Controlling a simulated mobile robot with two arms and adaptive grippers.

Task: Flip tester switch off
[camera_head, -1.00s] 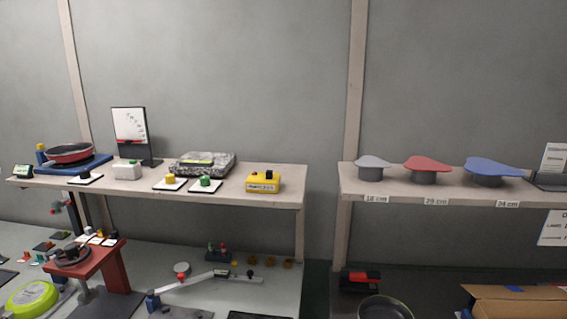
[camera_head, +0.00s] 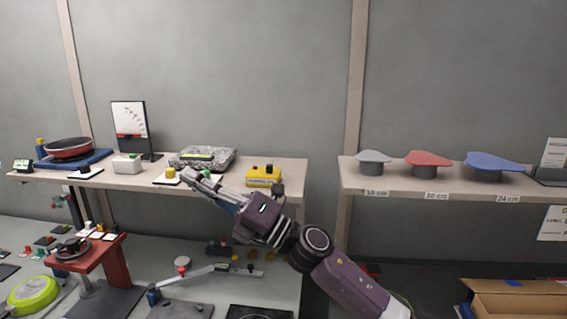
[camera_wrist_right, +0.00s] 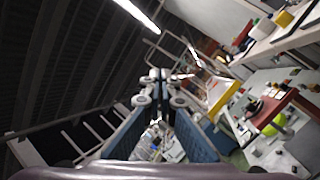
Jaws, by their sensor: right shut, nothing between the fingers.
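A yellow box (camera_head: 263,179) with a red part and a black part on top stands at the right end of the left shelf. It is the likeliest tester, though I cannot read its label or the switch's position. My right gripper (camera_head: 186,172) reaches in from the lower right, its fingertips in front of the shelf to the left of the yellow box. Its fingers are together and empty, and they also show in the wrist view (camera_wrist_right: 166,84). My left gripper is not in view.
The left shelf (camera_head: 290,180) also holds a yellow button (camera_head: 171,174), a white box (camera_head: 127,166), a grey stone-patterned slab (camera_head: 218,155) and a red pan (camera_head: 69,149). The right shelf (camera_head: 400,184) carries grey, red and blue lids. The wall behind is bare.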

